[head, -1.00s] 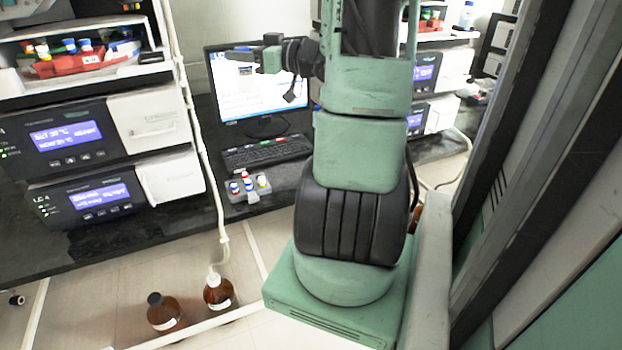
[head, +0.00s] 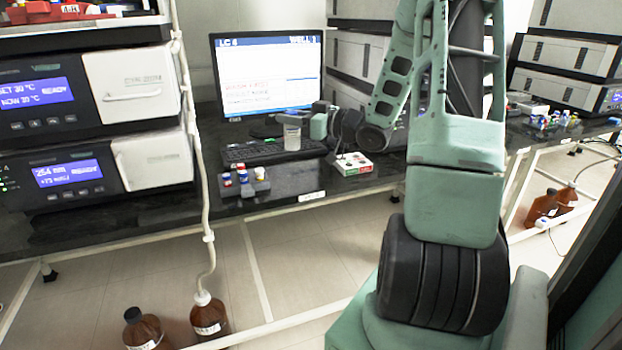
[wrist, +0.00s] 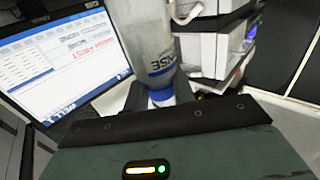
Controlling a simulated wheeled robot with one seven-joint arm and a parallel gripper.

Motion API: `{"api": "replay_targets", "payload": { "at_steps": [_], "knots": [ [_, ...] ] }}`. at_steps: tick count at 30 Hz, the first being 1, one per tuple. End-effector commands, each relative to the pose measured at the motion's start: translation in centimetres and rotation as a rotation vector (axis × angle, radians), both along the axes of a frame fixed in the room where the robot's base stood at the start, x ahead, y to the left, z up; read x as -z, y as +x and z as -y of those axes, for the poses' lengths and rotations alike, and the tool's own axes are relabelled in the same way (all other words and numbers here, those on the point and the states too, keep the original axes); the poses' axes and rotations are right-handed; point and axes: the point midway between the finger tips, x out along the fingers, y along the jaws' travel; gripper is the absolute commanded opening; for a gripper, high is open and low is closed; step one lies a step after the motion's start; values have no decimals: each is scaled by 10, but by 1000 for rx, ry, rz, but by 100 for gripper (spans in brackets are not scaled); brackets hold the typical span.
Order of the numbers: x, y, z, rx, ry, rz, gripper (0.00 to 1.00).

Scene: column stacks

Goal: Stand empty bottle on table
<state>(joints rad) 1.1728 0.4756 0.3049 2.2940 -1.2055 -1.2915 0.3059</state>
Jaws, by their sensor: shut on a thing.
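My gripper (head: 305,128) is shut on a clear, whitish bottle (head: 292,139) in front of the monitor. The bottle looks about upright in the head view and small there. In the wrist view the bottle (wrist: 150,45) has dark print and a blue cap (wrist: 162,96), with the cap end between my dark fingers. I see no coloured liquid in it. The black table (head: 285,196) runs below the bottle. The bottle's base overlaps the keyboard in the picture; whether it touches anything is unclear.
A keyboard (head: 250,152) lies behind and left of the bottle. A grey rack with small capped vials (head: 244,186) stands at the front left. A white box with coloured vials (head: 350,162) is at the right. The monitor (head: 265,75) stands behind. Brown bottles (head: 208,317) stand on the floor.

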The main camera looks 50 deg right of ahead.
Motion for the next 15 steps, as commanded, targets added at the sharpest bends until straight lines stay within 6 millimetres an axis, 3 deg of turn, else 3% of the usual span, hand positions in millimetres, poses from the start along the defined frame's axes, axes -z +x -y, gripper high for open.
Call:
{"api": "replay_targets", "payload": {
  "at_steps": [7,15],
  "knots": [
    [47,0,-1,0,6,-2,4],
    [69,0,0,0,4,-2,4]
  ]
}}
